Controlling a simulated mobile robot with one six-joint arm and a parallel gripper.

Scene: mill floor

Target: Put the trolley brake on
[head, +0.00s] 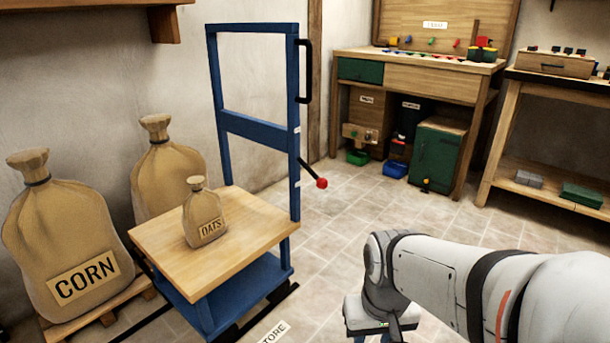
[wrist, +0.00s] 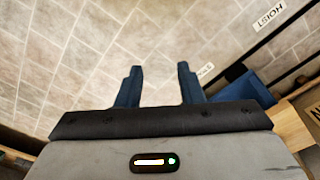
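The trolley (head: 232,137) has a blue frame and a wooden deck (head: 168,249). Its brake lever is a black rod with a red knob (head: 321,183), sticking out down and to the right from the upright. A small OATS sack (head: 204,217) stands on the deck. My gripper (head: 382,338) is at the bottom of the head view, right of the trolley and below the knob, partly cut off by the frame edge. In the wrist view my gripper (wrist: 158,88) has its two fingers apart with only floor tiles between them. Part of the blue trolley (wrist: 244,88) shows at its right there.
A CORN sack (head: 75,255) and another sack (head: 165,170) stand on a pallet at the left. A workbench (head: 420,75) with a green cabinet (head: 436,157) is at the back, and a shelf table (head: 545,140) at the right. Tiled floor between is clear.

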